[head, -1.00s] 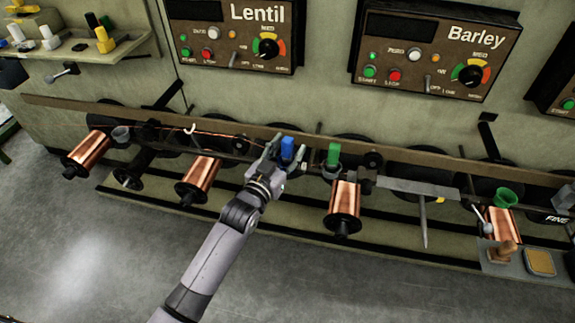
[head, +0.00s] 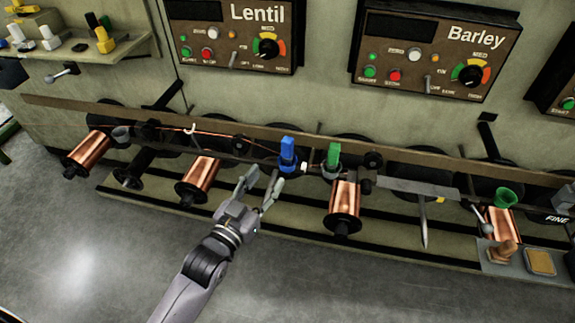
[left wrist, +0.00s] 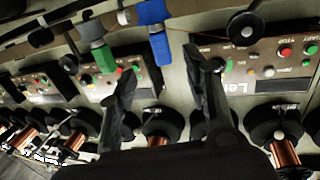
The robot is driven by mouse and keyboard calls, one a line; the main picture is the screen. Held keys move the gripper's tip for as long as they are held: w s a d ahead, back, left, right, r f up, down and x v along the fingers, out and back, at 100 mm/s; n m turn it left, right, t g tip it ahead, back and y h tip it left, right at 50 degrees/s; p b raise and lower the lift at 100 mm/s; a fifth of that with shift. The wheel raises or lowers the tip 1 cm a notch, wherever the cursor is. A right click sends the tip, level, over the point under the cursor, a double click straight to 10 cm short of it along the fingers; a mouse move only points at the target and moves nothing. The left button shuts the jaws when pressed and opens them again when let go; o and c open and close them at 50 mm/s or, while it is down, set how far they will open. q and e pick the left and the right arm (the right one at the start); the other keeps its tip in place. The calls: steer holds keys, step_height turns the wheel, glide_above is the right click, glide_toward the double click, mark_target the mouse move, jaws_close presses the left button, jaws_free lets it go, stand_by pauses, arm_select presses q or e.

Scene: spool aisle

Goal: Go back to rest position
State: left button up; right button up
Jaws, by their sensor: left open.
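My left gripper (head: 262,187) is open and empty in the head view, just below and left of a blue peg-like piece (head: 287,153). The blue piece stands upright in a holder on the rail and is apart from the fingers. In the left wrist view the open fingers (left wrist: 166,78) frame a gap, with the blue piece (left wrist: 155,30) beyond them at the top. A similar green piece (head: 333,157) stands to its right, also seen in the left wrist view (left wrist: 104,58). My right gripper is not in view.
A long rail (head: 420,165) carries several copper spools, one (head: 344,208) right of my gripper. Control boxes labelled Lentil (head: 232,38) and Barley (head: 437,48) hang above. A shelf (head: 75,47) with colored pieces is at upper left. The grey floor (head: 90,250) is clear at lower left.

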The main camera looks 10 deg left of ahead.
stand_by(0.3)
arm_select(q)
steer(key=s+a+f+g+y, duration=0.15)
steer(key=s+f+g, duration=0.25)
steer(key=f, duration=0.5)
steer(key=s+a+f+g+y, duration=0.15)
steer(key=s+f+g, duration=0.25)
steer(key=f, duration=0.5)
steer(key=s+a+f+n+g+y+p, duration=0.15)
steer(key=s+f+g+p, duration=0.3)
steer(key=s+f, duration=0.45)
steer(key=s+a+f+m+g+p, duration=0.1)
steer(key=s+a+f+g+p, duration=0.15)
steer(key=s+f+p, duration=0.65)
steer(key=s+a+g+p, duration=0.1)
steer(key=s+p, duration=0.4)
steer(key=s, duration=1.1)
steer(key=shift+a, duration=0.6)
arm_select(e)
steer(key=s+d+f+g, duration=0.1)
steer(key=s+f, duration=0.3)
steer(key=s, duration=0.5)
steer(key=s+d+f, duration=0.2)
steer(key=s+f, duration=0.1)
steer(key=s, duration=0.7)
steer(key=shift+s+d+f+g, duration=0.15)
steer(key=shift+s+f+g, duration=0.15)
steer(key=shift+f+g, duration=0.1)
arm_select(q)
steer(key=shift+f, duration=0.1)
